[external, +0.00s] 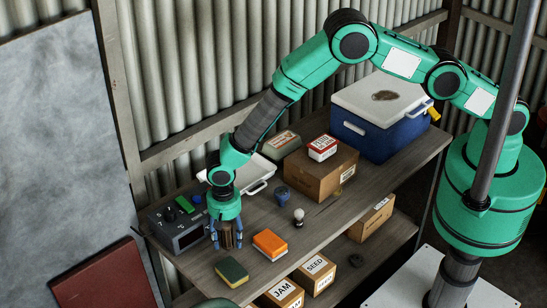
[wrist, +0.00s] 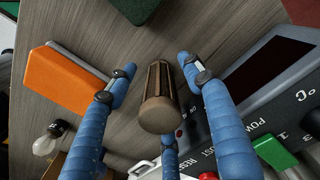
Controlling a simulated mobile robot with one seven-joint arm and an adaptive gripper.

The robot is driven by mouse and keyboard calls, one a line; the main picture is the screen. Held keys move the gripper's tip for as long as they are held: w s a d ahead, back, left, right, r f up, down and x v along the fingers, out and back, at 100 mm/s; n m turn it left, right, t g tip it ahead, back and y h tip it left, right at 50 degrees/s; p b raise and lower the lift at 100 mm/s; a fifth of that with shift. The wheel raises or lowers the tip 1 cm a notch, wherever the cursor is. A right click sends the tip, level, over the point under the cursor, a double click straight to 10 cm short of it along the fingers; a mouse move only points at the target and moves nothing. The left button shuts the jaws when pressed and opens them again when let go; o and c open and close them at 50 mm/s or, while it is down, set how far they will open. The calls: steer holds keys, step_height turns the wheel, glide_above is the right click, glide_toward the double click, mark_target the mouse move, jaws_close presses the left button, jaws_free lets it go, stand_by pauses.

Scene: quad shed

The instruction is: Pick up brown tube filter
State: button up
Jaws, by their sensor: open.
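The brown tube filter (wrist: 158,98) stands on the wooden shelf in the wrist view, a short ribbed cylinder with a plain brown end. In the external view the filter (external: 228,237) shows between my fingers, partly hidden by them. My gripper (external: 226,240) points down over it. In the wrist view my gripper's blue fingers (wrist: 160,95) are spread open around the filter, with gaps visible on both sides. I cannot tell whether the third finger, at the bottom of the view, touches it.
A dark grey device (external: 178,225) with buttons stands close left of the filter. An orange box (external: 270,243) lies close right, with a green-and-yellow sponge (external: 232,271) in front. A light bulb (external: 298,216), a blue cup (external: 282,194) and a cardboard box (external: 318,172) stand farther right on the shelf (external: 345,215).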

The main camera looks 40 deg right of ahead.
mark_target(226, 223)
stand_by(0.5)
steer(key=c, duration=1.2)
steer(key=shift+r, duration=5)
